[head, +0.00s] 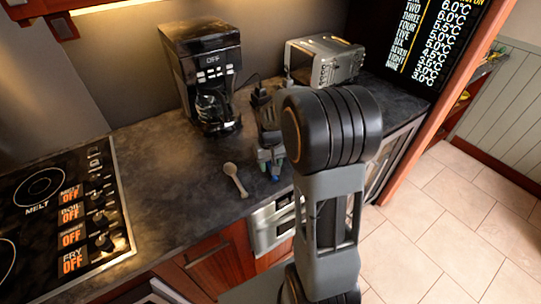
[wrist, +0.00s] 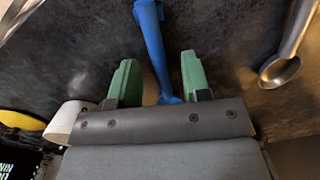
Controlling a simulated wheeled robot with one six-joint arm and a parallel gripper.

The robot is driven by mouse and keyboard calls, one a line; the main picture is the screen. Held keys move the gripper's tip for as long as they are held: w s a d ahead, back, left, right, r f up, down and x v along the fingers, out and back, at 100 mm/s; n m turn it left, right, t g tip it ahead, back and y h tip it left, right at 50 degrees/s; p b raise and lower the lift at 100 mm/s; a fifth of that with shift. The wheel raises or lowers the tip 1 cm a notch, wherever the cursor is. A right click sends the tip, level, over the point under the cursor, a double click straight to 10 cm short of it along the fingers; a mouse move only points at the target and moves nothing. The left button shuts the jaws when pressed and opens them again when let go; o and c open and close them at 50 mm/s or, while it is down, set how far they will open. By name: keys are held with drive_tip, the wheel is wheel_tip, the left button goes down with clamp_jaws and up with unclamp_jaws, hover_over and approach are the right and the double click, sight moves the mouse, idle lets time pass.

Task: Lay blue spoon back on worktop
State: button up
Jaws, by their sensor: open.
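The blue spoon (wrist: 152,40) shows in the wrist view. It runs from the top edge down between the two green fingers of my gripper (wrist: 158,62), against the dark worktop (wrist: 225,40). The fingers stand apart, with a gap on each side of the blue spoon. It appears to lie on the worktop, though its far end is out of frame. In the head view my gripper (head: 270,162) points down close to the worktop (head: 165,190), near its front edge. A little blue shows at the fingertips there, too small to make out.
A metal spoon (head: 234,178) lies just left of my gripper in the head view; it also shows in the wrist view (wrist: 283,62). A coffee maker (head: 205,80) and a toaster (head: 325,60) stand behind. The stove (head: 70,215) is at left. Worktop between is clear.

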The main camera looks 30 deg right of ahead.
wheel_tip(320, 180, up, 14)
drive_tip(key=f, duration=0.1)
drive_tip(key=s+a+f+t, duration=0.1)
drive_tip(key=s+a+t, duration=0.1)
drive_tip(key=s+a, duration=0.2)
drive_tip(key=s+a+f+n+t, duration=0.1)
drive_tip(key=s+a, duration=0.3)
drive_tip(key=s, duration=0.5)
drive_tip(key=shift+s+a+f+n+t, duration=0.3)
drive_tip(key=shift+s+a+f+t, duration=0.05)
drive_tip(key=shift+f+t, duration=0.1)
